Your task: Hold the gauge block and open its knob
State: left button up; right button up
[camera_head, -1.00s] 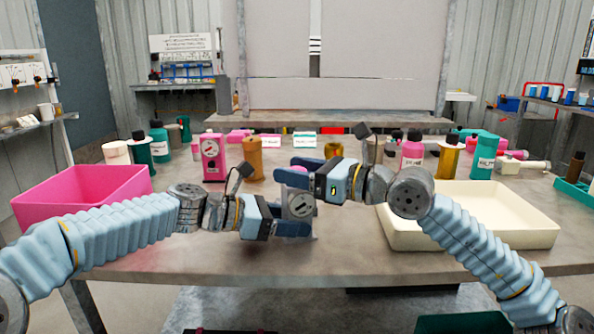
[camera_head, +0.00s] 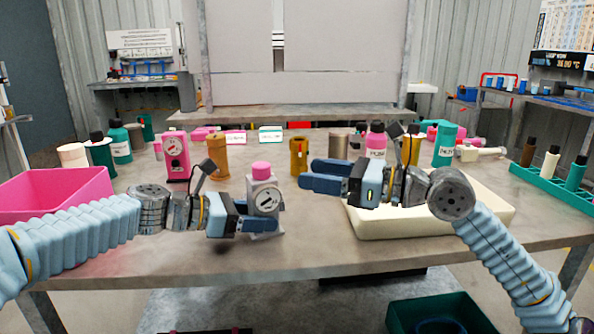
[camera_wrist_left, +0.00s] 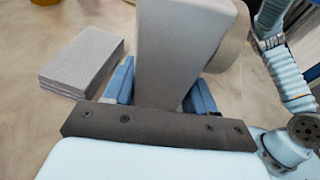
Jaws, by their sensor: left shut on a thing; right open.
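The grey gauge block (camera_head: 264,197) stands upright near the table's front middle, its round white dial facing me and a pink knob (camera_head: 261,170) on top. My left gripper (camera_head: 258,222) is shut on the block's lower part. In the left wrist view, the grey block (camera_wrist_left: 172,45) sits between the two blue fingers (camera_wrist_left: 160,95). My right gripper (camera_head: 322,177) is open and empty, to the right of the knob and apart from it.
A pink gauge block (camera_head: 175,156) stands farther back on the left. A pink bin (camera_head: 60,192) is at the left and a cream tray (camera_head: 400,226) at the right, under my right arm. Several bottles and cylinders, including a brown one (camera_head: 217,158), stand behind.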

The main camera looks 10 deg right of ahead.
pick_arm(q)
jog(key=shift+f, duration=0.1)
dwell(0.3)
jog(key=o, duration=0.8)
jog(key=shift+o, duration=0.4)
jog(key=shift+a, duration=0.1)
